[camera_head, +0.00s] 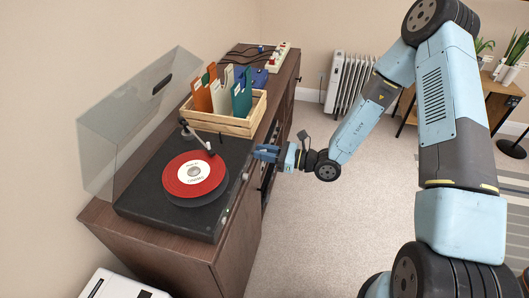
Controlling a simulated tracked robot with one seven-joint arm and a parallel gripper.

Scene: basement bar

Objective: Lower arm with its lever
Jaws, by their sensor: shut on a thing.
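A black turntable (140,204) with a red record (178,185) on its platter stands on the brown cabinet. Its tonearm (197,139) reaches from the back of the deck toward the record, with its head (211,153) over the record's upper right edge. I cannot tell whether the needle touches the record. My gripper (257,152) is at the deck's upper right corner, coming in from the right. Its blue fingers are shut on the small lever there, which they hide.
A clear dust cover (120,135) stands open behind the deck. A wooden crate (215,124) of record sleeves is close beside the deck and gripper. A power strip (279,57) lies at the cabinet's far end. The carpet (320,235) right of the cabinet is clear.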

